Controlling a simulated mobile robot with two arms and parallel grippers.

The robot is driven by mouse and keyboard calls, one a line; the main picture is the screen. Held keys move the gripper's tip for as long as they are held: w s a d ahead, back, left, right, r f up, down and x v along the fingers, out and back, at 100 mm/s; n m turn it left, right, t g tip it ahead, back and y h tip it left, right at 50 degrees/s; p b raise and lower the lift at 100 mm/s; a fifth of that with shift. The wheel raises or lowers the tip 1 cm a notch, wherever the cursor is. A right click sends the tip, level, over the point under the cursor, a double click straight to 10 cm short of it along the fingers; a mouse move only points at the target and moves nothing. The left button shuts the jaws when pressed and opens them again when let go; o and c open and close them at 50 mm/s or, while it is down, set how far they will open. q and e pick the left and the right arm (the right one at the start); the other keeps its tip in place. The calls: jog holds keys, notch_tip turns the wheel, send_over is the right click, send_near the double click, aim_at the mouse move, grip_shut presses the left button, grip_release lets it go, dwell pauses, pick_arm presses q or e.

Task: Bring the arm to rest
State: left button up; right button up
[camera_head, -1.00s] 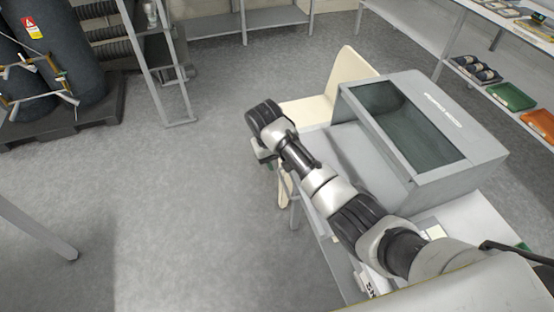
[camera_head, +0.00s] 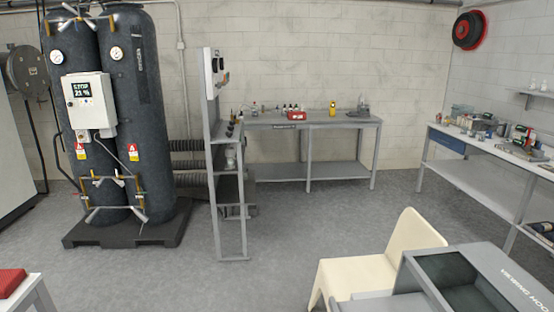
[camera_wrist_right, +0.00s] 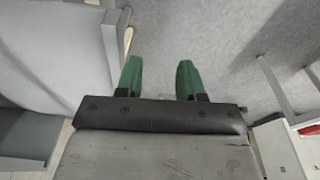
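My right gripper (camera_wrist_right: 160,78) shows in the right wrist view with its two green fingers apart. Nothing is between them; grey floor shows in the gap. Neither arm is in the head view, so my left gripper is not seen. A grey cabinet with a dark window (camera_head: 465,280) stands at the lower right of the head view. In the right wrist view a grey housing (camera_wrist_right: 55,60) fills the left side, close beside the gripper.
A cream chair (camera_head: 385,265) stands left of the cabinet. Black tanks (camera_head: 130,110) stand on a dark pallet (camera_head: 150,232) at left. A shelf rack (camera_head: 240,255) and workbench (camera_head: 330,122) are behind. The floor (camera_head: 290,225) between is clear. In the wrist view, metal legs (camera_wrist_right: 275,85) are at right.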

jog(key=s+d+r+t, duration=0.1)
jog(key=s+d+r, duration=0.2)
jog(key=s, duration=0.5)
jog(key=s+d+r+t, duration=0.15)
jog(key=s+r, duration=0.25)
jog(key=s, duration=0.4)
notch_tip(320, 180, down, 28)
jog(key=g+b, duration=0.2)
jog(key=s+d+f, duration=0.1)
jog(key=s+f, duration=0.7)
jog(key=s+d+f+g, duration=0.1)
jog(key=s+d+f, duration=0.1)
jog(key=s+f, duration=0.6)
jog(key=shift+s+d+f+n+b, duration=0.3)
jog(key=shift+f+b, duration=0.15)
jog(key=shift+f, duration=0.25)
